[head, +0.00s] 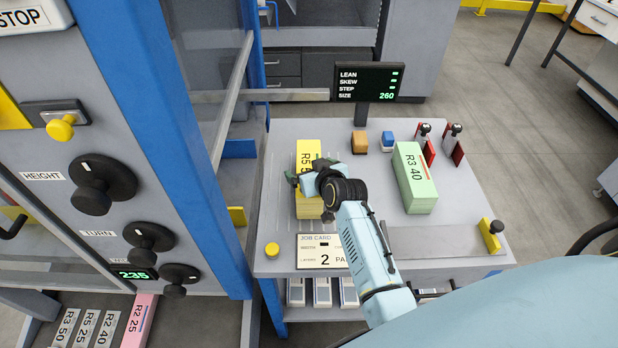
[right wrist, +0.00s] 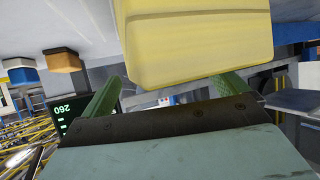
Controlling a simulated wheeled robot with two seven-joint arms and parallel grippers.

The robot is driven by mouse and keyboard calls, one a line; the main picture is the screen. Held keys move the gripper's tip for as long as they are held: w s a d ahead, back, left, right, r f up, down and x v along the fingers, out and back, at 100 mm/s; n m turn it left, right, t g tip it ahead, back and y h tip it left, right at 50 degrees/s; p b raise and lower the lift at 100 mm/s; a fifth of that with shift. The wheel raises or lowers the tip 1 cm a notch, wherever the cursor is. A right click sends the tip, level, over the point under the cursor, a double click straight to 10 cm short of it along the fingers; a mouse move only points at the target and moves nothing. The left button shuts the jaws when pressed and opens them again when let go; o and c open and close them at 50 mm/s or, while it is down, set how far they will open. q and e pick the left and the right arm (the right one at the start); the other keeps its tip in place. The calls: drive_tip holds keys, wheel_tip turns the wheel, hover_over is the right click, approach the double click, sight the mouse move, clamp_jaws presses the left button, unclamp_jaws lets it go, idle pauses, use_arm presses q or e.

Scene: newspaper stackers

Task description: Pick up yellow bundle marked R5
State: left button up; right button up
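The yellow bundle (head: 309,149) stands on the left part of the grey table and its top label starts with "R5"; the rest is covered by my gripper. My right gripper (head: 309,172) is over the middle of the bundle, with a green finger near each long side. In the right wrist view, the yellow bundle (right wrist: 195,40) fills the top middle, and the spread green fingers of my gripper (right wrist: 165,85) reach toward it. The finger ends are partly hidden there, and no firm hold shows. My left gripper is not in view.
A green bundle marked R3 40 (head: 412,170) stands to the right on the table (head: 375,222). An orange block (head: 360,141), a blue block (head: 388,142) and a display (head: 368,81) are behind. A job card (head: 321,252) is in front. A knobbed machine panel (head: 120,150) rises on the left.

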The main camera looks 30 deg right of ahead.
drive_tip(key=shift+s+f, duration=0.15)
drive_tip(key=shift+f, duration=0.05)
drive_tip(key=c, duration=2.1)
drive_tip(key=shift+r, duration=0.25)
clamp_jaws()
